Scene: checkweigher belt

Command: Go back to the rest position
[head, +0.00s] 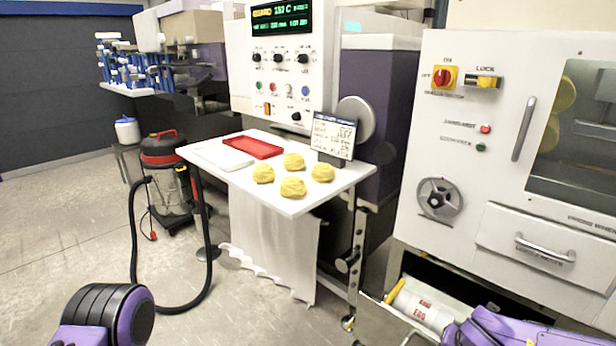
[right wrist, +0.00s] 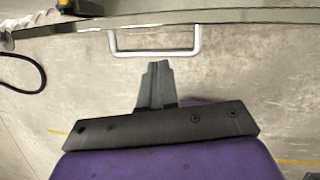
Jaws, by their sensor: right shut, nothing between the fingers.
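My right gripper (right wrist: 157,68) shows in the right wrist view with its grey fingers together and nothing between them. It points at a silver bar handle (right wrist: 155,53) on a flat edge; a gap of bare floor seems to lie between, but I cannot tell the distance. In the head view, part of my right arm shows at the lower right, with its gripper out of sight. A purple and black link of my left arm shows at the lower left, and the left gripper is out of frame.
A white table (head: 337,178) holds several yellow dough-like lumps (head: 293,187) and a red tray (head: 252,147). A white cabinet (head: 437,130) stands close on the right. A red and black vacuum (head: 166,178) has its hose on the floor. Open floor (head: 60,240) lies to the left.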

